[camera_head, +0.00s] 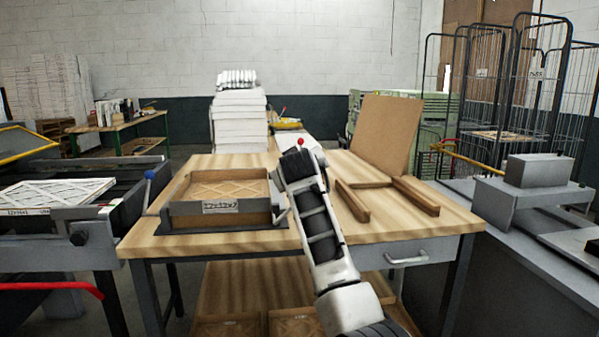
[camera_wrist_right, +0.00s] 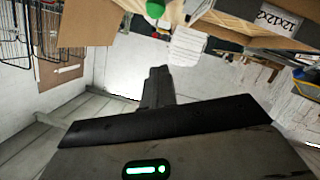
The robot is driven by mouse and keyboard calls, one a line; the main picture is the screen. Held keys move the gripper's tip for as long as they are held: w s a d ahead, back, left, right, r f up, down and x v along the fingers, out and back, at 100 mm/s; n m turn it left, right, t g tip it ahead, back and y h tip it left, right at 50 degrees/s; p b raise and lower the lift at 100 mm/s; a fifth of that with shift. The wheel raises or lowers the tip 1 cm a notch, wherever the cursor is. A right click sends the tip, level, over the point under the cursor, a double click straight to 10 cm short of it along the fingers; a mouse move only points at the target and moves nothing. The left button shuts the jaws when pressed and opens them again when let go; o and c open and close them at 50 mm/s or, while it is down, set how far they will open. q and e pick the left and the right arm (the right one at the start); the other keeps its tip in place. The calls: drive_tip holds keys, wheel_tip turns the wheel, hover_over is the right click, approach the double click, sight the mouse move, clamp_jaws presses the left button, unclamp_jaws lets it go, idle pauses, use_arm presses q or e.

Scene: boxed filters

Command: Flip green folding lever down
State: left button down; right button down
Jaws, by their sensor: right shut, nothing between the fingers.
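The green knob of the folding lever (camera_wrist_right: 155,9) shows at the top edge of the right wrist view, beside the wooden box. Its stem and how far it is tilted cannot be made out. In the head view I see no green knob; my right arm covers the right side of the box fixture. My right gripper (camera_wrist_right: 159,73) is shut and empty, with the knob beyond its tips and apart from them in the picture. In the head view the right arm reaches up to the middle of the table, its fingertips hidden. My left gripper is not in view.
A wooden box (camera_head: 229,174) sits in a dark fixture on the wooden table (camera_head: 260,242). A blue-knobbed lever (camera_head: 150,175) stands at its left, a red knob (camera_head: 300,142) behind my arm. Wooden strips (camera_head: 352,201) and an upright brown board (camera_head: 385,135) are at right.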

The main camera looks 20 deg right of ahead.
drive_tip(key=shift+v, duration=1.5)
drive_tip(key=s+a+f+n+y, duration=0.1)
drive_tip(key=s+f, duration=0.3)
drive_tip(key=f, duration=0.5)
drive_tip(key=s+a+f+g+y, duration=0.1)
drive_tip(key=s+f, duration=0.2)
drive_tip(key=f, duration=0.7)
drive_tip(key=s+f+n+y, duration=0.1)
drive_tip(key=s+f, duration=0.3)
drive_tip(key=f, duration=0.5)
drive_tip(key=s+a+f+g+y, duration=0.1)
drive_tip(key=s+a+f, duration=0.1)
drive_tip(key=s+f, duration=0.3)
drive_tip(key=s+a+f+g+y, duration=0.1)
drive_tip(key=s+f, duration=0.4)
drive_tip(key=s, duration=0.9)
drive_tip(key=s+a+f+m+y, duration=0.1)
drive_tip(key=s+a+f+y, duration=0.2)
drive_tip(key=s, duration=0.7)
wheel_tip(320, 180, down, 3)
drive_tip(key=shift+s+a+r+g, duration=0.2)
drive_tip(key=shift+a+g, duration=0.2)
drive_tip(key=shift+a, duration=0.65)
drive_tip(key=shift+s, duration=0.1)
